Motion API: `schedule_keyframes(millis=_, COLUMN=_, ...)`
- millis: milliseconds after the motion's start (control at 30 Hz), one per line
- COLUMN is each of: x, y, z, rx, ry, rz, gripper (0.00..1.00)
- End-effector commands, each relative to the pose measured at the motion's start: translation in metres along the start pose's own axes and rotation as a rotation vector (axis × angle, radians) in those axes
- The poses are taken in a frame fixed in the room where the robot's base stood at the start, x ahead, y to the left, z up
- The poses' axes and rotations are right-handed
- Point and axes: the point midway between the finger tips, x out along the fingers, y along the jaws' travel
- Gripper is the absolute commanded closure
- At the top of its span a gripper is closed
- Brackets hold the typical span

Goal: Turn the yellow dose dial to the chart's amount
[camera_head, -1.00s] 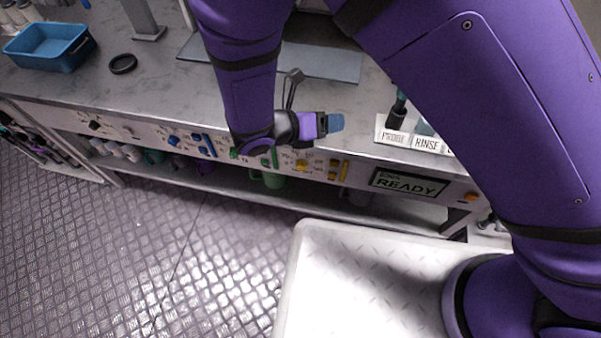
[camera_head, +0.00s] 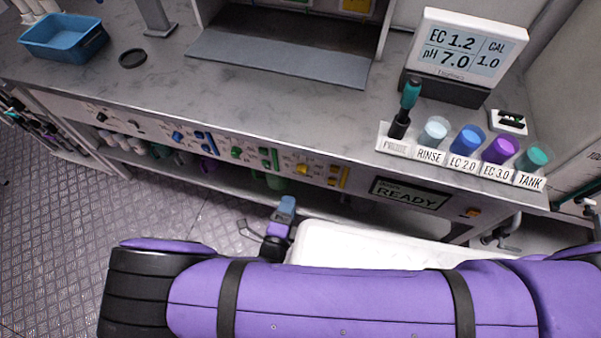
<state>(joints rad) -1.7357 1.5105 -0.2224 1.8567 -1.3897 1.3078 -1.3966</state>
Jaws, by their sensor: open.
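The yellow dose dial (camera_head: 303,169) is on the front panel of the bench, right of the green dial (camera_head: 237,153) and beside a yellow scale strip (camera_head: 338,177). Its setting is too small to read. My gripper (camera_head: 286,206) is in front of and below the panel, apart from the dial, with its blue fingertips pointing up toward the bench. It is open and holds nothing that I can see. Cut-off sheets with green and yellow borders (camera_head: 357,6) show at the top edge; no amount is readable on them.
A READY display (camera_head: 408,194) and an orange button (camera_head: 473,212) are right of the dial. On the bench stand a meter (camera_head: 467,48), a teal-handled probe (camera_head: 405,108), several labelled cups (camera_head: 467,140) and a blue tray (camera_head: 64,38). A blue dial (camera_head: 177,136) is further left.

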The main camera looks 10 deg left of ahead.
Motion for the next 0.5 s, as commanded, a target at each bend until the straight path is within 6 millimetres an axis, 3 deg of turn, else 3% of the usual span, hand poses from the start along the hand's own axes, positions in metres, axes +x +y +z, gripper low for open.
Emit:
schedule_keyframes(millis=167, x=0.016, y=0.000, z=0.000, rx=-0.002, ry=0.000, rz=-0.003, gripper=0.41)
schedule_keyframes(millis=500, x=0.074, y=0.000, z=-0.001, rx=-0.001, ry=0.001, rz=-0.001, gripper=0.41)
